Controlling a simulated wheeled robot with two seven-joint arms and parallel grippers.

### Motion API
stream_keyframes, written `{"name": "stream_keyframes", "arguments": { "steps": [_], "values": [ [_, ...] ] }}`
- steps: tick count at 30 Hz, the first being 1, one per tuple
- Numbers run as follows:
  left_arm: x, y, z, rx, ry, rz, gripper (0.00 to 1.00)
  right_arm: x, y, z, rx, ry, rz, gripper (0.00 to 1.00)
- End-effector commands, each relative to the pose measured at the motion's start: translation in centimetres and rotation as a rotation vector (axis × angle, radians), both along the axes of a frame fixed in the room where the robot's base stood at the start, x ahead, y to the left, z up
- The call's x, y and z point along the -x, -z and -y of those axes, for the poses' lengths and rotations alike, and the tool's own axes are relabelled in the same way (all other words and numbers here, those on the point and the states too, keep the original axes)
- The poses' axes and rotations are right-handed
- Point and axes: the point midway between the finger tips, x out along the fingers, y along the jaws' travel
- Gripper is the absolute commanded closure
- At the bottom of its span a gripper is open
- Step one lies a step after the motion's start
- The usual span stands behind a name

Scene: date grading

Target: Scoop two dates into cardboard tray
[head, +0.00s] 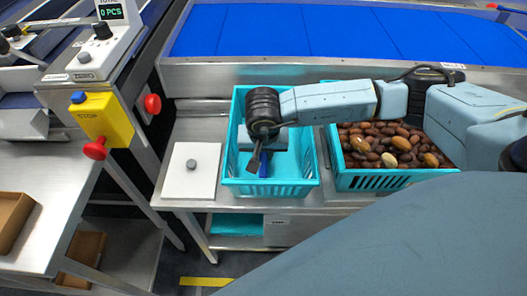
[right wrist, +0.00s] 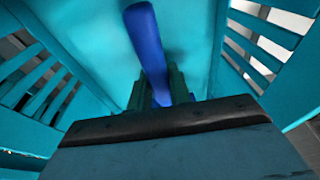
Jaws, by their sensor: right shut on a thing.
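My right gripper (head: 257,156) reaches down into the left teal crate (head: 270,188). It is shut on the blue handle of a tool, likely a scoop (head: 264,166). In the right wrist view the handle (right wrist: 148,42) stands up between the fingers (right wrist: 160,88); the tool's other end is hidden. Brown dates (head: 385,142), a few of them paler, fill the right teal crate (head: 370,181). A brown cardboard tray (head: 14,222) lies on the steel table at the far left, cut off by the picture edge. My left gripper is out of view.
A white plate (head: 190,178) with a grey knob sits left of the crates. A scale display (head: 109,12) reads 0 PCS above a yellow stop box (head: 103,118) with red buttons. A blue conveyor (head: 330,32) runs behind. Another cardboard tray (head: 82,250) is on a lower shelf.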

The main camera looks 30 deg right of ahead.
Motion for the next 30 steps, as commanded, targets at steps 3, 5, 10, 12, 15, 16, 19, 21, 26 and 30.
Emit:
{"name": "stream_keyframes", "arguments": {
  "steps": [3, 5, 10, 12, 15, 16, 19, 21, 26, 30],
  "values": [
    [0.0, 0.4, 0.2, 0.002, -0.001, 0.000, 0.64, 0.3, 0.1, -0.2, 0.021, -0.005, 0.030, 1.00],
    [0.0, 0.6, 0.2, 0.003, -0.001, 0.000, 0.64, 0.5, 0.2, -0.3, 0.034, -0.005, 0.054, 1.00],
    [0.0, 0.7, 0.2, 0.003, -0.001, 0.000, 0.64, 0.6, 0.0, -0.4, 0.051, -0.001, 0.084, 1.00],
    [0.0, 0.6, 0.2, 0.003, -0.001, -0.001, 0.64, 0.6, 0.1, -0.4, 0.051, -0.001, 0.083, 1.00],
    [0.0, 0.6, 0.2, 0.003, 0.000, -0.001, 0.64, 0.7, 0.1, -0.4, 0.051, -0.002, 0.081, 1.00],
    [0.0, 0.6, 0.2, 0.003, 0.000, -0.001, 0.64, 0.7, 0.1, -0.4, 0.051, -0.002, 0.081, 1.00],
    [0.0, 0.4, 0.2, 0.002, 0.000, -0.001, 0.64, 0.7, -0.1, -0.4, 0.052, -0.002, 0.083, 1.00],
    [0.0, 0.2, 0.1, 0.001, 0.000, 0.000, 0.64, 0.7, -0.5, -0.4, 0.054, -0.003, 0.085, 1.00],
    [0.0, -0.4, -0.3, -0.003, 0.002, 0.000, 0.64, 0.7, -1.4, -0.4, 0.059, -0.001, 0.095, 1.00],
    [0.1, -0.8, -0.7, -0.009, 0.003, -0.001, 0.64, 0.7, -2.2, -0.5, 0.063, -0.001, 0.104, 1.00]
  ]
}}
